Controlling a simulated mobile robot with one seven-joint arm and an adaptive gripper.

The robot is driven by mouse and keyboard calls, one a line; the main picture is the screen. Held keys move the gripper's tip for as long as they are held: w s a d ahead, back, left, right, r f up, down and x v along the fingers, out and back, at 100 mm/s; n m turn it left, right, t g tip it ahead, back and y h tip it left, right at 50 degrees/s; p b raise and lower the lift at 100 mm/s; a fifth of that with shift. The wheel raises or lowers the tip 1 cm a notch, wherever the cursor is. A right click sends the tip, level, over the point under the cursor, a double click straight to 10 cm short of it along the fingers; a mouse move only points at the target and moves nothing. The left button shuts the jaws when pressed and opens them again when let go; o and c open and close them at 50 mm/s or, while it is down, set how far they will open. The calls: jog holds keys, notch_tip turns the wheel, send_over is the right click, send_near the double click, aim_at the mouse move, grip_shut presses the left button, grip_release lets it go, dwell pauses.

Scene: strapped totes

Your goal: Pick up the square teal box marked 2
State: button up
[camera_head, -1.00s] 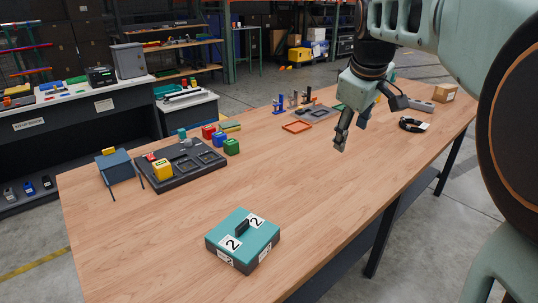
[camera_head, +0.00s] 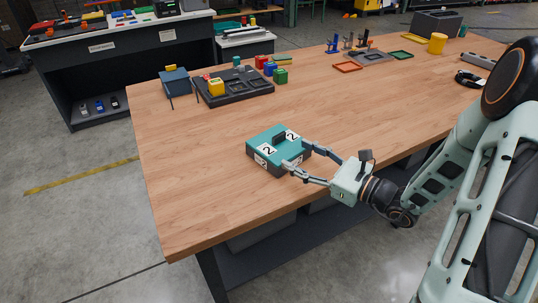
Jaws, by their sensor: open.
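The square teal box marked 2 (camera_head: 268,137) sits on the wooden table near its front edge. It has a teal lid, darker lower sides, white labels with a 2 on top and sides, and a dark raised handle (camera_head: 280,138) in the middle of the lid. My gripper (camera_head: 296,156) comes in from the right with its fingers spread open. Its fingertips are at the right side and near right corner of the box. I cannot tell whether they touch it. Nothing is held.
Behind the box, a dark tray (camera_head: 235,92) holds a yellow block, with coloured blocks beside it. A blue-grey container (camera_head: 174,82) stands left of it. Orange (camera_head: 347,67) and green trays and a yellow cylinder (camera_head: 437,44) are at the back. Table around the box is clear.

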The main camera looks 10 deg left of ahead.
aim_at(281, 136)
jog(key=d+m+t, duration=0.1)
jog(key=w+m, duration=0.1)
jog(key=shift+d+f+m+t+h, duration=0.3)
jog(key=shift+d+t, duration=0.05)
jog(key=shift+t, duration=0.05)
jog(key=shift+w+a, duration=0.1)
jog(key=shift+w, duration=0.1)
jog(key=shift+m, duration=0.3)
jog(key=x, duration=0.5)
jog(key=shift+w, duration=0.15)
jog(key=x, duration=0.5)
jog(key=shift+a+r, duration=0.1)
jog(key=shift+r, duration=0.2)
jog(key=shift+r, duration=0.1)
grip_shut()
